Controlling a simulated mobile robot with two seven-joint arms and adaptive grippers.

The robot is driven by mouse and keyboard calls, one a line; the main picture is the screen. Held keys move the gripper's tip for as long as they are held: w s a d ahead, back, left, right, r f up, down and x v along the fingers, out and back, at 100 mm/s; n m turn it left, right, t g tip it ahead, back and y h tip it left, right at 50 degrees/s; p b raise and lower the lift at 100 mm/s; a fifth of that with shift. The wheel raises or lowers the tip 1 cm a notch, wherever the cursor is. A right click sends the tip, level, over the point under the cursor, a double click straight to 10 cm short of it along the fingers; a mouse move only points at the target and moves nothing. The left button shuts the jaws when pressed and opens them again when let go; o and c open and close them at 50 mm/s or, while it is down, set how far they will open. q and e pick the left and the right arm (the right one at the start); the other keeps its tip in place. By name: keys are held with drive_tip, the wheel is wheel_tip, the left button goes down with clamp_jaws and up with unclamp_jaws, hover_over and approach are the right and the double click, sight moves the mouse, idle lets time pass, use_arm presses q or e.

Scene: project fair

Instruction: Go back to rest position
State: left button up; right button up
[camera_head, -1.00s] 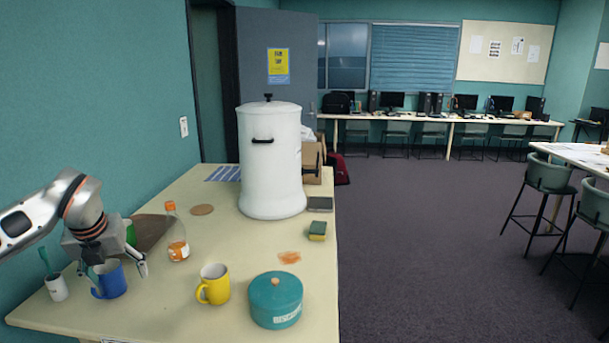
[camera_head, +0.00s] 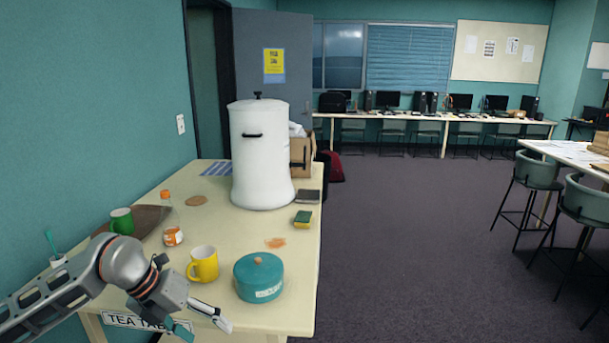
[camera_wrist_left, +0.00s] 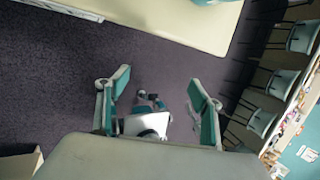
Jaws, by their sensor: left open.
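My left gripper (camera_head: 203,322) is open and empty at the near edge of the tea table (camera_head: 225,311), low in the head view. In the left wrist view its two teal-padded fingers (camera_wrist_left: 160,102) stand apart, with dark carpet behind. The arm comes in from the lower left and covers the table's near left corner. The yellow mug (camera_head: 203,265) stands just beyond the gripper, apart from it. The teal lidded pot (camera_head: 258,279) stands to the right. The blue mug is not visible now. My right gripper is not in view.
A green mug (camera_head: 121,221), an orange-capped bottle (camera_head: 173,236), a sponge (camera_head: 303,217) and a white urn (camera_head: 262,160) stand farther back on the table. A white cup with a teal handle (camera_head: 57,261) is at the left. Carpet (camera_head: 430,250) to the right is clear.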

use_arm(q)
drive_tip(key=s+d+r+n+t+h, duration=0.2)
drive_tip(key=s+d+n+h, duration=0.15)
drive_tip(key=d+h, duration=0.45)
drive_tip(key=s+d+r+n+t+h, duration=0.1)
drive_tip(key=s+d+r+n+h, duration=0.3)
drive_tip(key=d, duration=0.7)
drive_tip(key=a+f+n+t+y, duration=1.1)
drive_tip(key=f+n, duration=0.4)
drive_tip(key=n, duration=0.3)
drive_tip(key=s+a+f+n+g+y, duration=0.2)
drive_tip(key=s+a+f+n, duration=0.1)
drive_tip(key=s+f, duration=0.4)
drive_tip(key=s+a+f+n+g+y, duration=0.2)
drive_tip(key=s+a+f+n+g, duration=0.1)
drive_tip(key=s+f, duration=0.4)
wheel_tip(320, 180, down, 4)
drive_tip(key=shift+s+a+r, duration=0.15)
drive_tip(key=shift+a+r, duration=0.1)
drive_tip(key=shift+a, duration=0.4)
